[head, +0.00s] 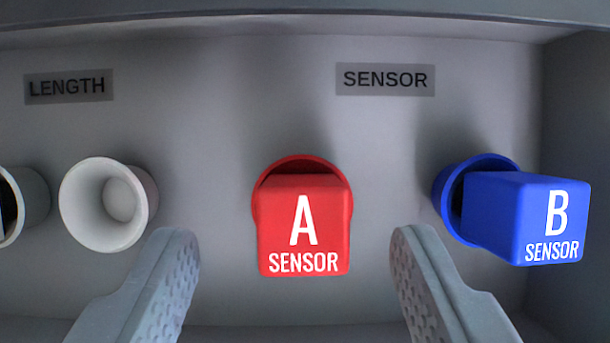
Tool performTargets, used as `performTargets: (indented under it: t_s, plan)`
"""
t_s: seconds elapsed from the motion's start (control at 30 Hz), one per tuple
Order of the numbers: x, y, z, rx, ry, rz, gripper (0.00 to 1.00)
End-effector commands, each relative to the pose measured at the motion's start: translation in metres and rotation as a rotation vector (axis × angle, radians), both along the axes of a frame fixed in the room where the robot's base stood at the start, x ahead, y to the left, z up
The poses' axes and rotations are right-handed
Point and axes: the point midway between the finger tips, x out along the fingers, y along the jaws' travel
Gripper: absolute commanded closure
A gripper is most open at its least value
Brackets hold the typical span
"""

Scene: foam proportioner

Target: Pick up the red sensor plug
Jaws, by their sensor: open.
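The red sensor plug (304,234) is a block with a white letter A and the word SENSOR on its face. It sits in a round red socket (300,163) on the grey panel, near the middle of the head view. My gripper (294,238) is open and empty, with one grey finger to the left and one to the right of the red plug. Clear gaps show between both fingers and the plug. The plug's back end is hidden inside the socket.
A blue plug (524,218) marked B SENSOR sits in a blue socket (449,202), right of my right finger. An empty white socket (108,205) is at left, with another round white one (33,205) cut off at the edge. A side wall (580,120) bounds the right. Labels read LENGTH (68,86) and SENSOR (385,79).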

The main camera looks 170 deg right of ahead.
Motion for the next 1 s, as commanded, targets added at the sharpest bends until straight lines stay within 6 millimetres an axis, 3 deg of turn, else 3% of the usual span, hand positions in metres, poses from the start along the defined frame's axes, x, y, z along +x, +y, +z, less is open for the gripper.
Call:
performTargets:
  t_s: [0.3, 0.53, 0.57, 0.73, 1.0]
  plan:
    - [0.011, -0.003, -0.037, 0.0, 0.004, 0.001, 0.45]
    - [0.012, -0.003, -0.041, 0.0, 0.001, 0.001, 0.45]
    - [0.012, -0.003, -0.041, 0.0, 0.001, 0.001, 0.48]
    - [0.012, -0.003, -0.041, 0.0, 0.001, 0.001, 0.95]
    - [0.012, -0.003, -0.041, 0.0, 0.002, 0.001, 0.94]
